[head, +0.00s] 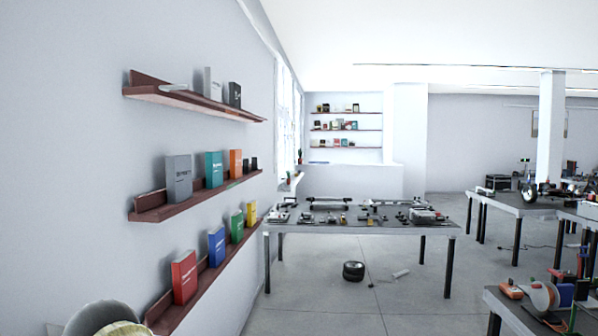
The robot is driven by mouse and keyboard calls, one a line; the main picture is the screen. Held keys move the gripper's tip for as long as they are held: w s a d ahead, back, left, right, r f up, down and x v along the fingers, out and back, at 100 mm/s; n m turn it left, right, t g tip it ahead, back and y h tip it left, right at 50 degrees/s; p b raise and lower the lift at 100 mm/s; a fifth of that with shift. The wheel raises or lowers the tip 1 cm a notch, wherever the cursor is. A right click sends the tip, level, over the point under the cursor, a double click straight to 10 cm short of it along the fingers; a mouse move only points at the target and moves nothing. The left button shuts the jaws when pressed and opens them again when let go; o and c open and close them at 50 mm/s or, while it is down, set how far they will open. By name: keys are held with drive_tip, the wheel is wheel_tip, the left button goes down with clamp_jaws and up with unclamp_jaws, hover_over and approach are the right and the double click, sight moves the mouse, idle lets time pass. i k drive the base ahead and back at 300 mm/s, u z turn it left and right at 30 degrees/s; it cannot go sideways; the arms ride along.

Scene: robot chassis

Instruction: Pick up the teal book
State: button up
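The teal book (213,169) stands upright on the middle wall shelf (160,212) at the left in the head view. A grey book (179,179) stands to its left and an orange book (236,163) to its right, with small gaps between them. Its front cover faces outward with light lettering. My gripper is not in the head view.
The top shelf (200,104) holds white and black books. The bottom shelf (172,316) holds red, blue, green and yellow books. More tables stand right. Floor in the middle is mostly clear.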

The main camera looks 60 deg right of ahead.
sight(214, 163)
drive_tip(key=z, duration=1.35)
drive_tip(key=i, duration=1)
